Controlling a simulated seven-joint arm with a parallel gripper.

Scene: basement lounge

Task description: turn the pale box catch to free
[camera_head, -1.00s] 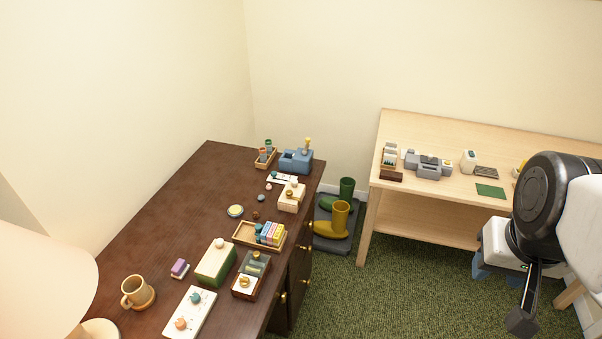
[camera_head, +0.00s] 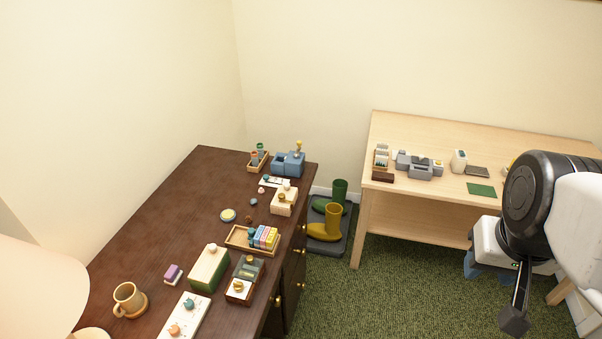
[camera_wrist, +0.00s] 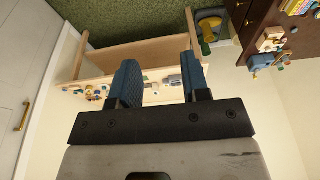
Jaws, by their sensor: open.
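A pale box (camera_head: 284,202) with a small light knob (camera_head: 286,184) on top stands near the right edge of the dark desk, behind the tray of coloured blocks. I cannot tell which small part is its catch or how it is set. My gripper (camera_wrist: 160,72) is open and empty in the wrist view, its two blue fingers wide apart. In the head view my arm is at the right, in front of the light wood table and far from the pale box; only a bit of blue finger shows there.
The dark desk (camera_head: 165,225) also bears a mug (camera_head: 129,299), a green-based box (camera_head: 209,268), a wooden tray (camera_head: 234,240) and a blue device (camera_head: 289,163). A lampshade (camera_head: 35,290) fills the lower left.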

